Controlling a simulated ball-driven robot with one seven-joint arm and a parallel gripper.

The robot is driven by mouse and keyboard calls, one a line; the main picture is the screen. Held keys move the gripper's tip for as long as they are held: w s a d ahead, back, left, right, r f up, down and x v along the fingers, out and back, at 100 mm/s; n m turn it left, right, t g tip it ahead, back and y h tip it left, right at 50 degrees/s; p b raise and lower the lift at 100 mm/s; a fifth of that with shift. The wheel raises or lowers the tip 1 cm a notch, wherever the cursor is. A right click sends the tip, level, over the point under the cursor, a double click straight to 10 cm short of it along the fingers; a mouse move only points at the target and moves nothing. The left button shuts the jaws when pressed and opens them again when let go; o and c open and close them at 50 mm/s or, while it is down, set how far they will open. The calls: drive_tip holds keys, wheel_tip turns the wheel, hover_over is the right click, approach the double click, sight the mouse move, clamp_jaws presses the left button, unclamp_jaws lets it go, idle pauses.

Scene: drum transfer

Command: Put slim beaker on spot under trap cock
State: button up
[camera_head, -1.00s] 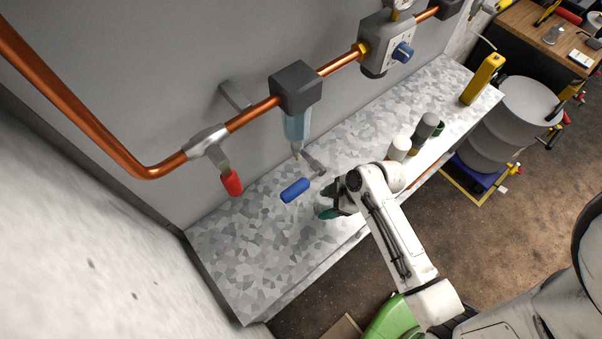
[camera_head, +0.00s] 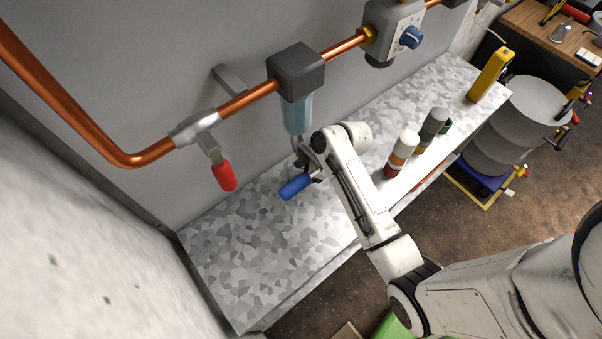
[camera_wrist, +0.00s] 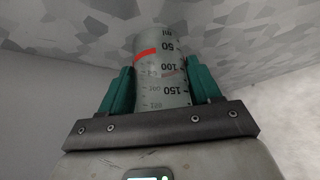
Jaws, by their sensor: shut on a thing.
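The slim beaker (camera_wrist: 160,62) is a clear, graduated cylinder with a red band, seen between the green fingers of my gripper (camera_wrist: 158,85) in the wrist view. My gripper is shut on it. In the head view, my gripper (camera_head: 308,168) is at the trap, behind the blue cock handle (camera_head: 296,187), and the beaker is mostly hidden there. The trap (camera_head: 297,112) is a pale blue bowl under a dark grey block on the copper pipe. The spot under the cock is hidden by the handle and my gripper.
The speckled shelf (camera_head: 235,245) is clear at the left. Several bottles (camera_head: 400,152) stand along it to the right of my arm, with a yellow block (camera_head: 490,75) farther on. A red-handled valve (camera_head: 223,176) hangs left of the trap.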

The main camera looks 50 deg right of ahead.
drive_tip(key=o, duration=1)
drive_tip(key=shift+o, duration=0.2)
drive_tip(key=v, duration=1.2)
drive_tip(key=shift+w+r, duration=0.1)
drive_tip(key=shift+r, duration=0.05)
drive_tip(key=shift+c, duration=0.5)
